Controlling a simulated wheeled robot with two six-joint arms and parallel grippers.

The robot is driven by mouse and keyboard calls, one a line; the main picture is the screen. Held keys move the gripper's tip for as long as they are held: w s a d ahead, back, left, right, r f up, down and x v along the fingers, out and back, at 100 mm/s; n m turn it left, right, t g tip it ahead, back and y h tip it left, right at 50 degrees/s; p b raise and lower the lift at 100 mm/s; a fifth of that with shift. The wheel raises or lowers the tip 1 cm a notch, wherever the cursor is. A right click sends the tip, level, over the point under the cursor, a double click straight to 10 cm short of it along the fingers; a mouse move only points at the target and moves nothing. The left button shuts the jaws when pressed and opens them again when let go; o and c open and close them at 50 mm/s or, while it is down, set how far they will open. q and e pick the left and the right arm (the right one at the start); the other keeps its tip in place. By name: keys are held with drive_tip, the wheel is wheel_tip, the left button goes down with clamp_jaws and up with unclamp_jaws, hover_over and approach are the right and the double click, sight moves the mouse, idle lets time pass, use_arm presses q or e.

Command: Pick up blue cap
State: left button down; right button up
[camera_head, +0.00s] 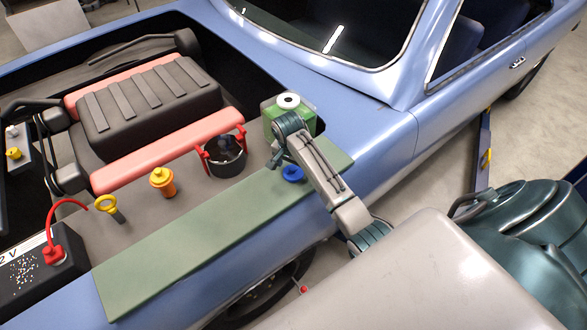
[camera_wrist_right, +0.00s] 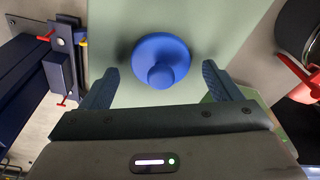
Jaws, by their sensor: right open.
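The blue cap (camera_head: 292,173) lies on the flat green mat (camera_head: 190,245) along the car's fender. My right gripper (camera_head: 277,163) is just beside it, at the end of the arm reaching in from the lower right. In the right wrist view the blue cap (camera_wrist_right: 160,55) is a round disc with a knob, between and slightly beyond the two blue fingertips of my right gripper (camera_wrist_right: 160,70). The fingers are spread wide, with a gap on each side of the cap. My left gripper is not in view.
A green reservoir (camera_head: 272,118) with a white-ringed opening (camera_head: 289,101) stands behind my right gripper. A black round part with red clips (camera_head: 224,156), an orange container with yellow cap (camera_head: 162,182) and a battery (camera_head: 40,272) sit in the engine bay. The mat's left part is clear.

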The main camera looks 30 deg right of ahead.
drive_tip(key=shift+w+f, duration=0.1)
drive_tip(key=shift+f, duration=0.25)
drive_tip(key=c, duration=1)
drive_tip(key=shift+c, duration=0.2)
drive_tip(key=shift+r, duration=0.1)
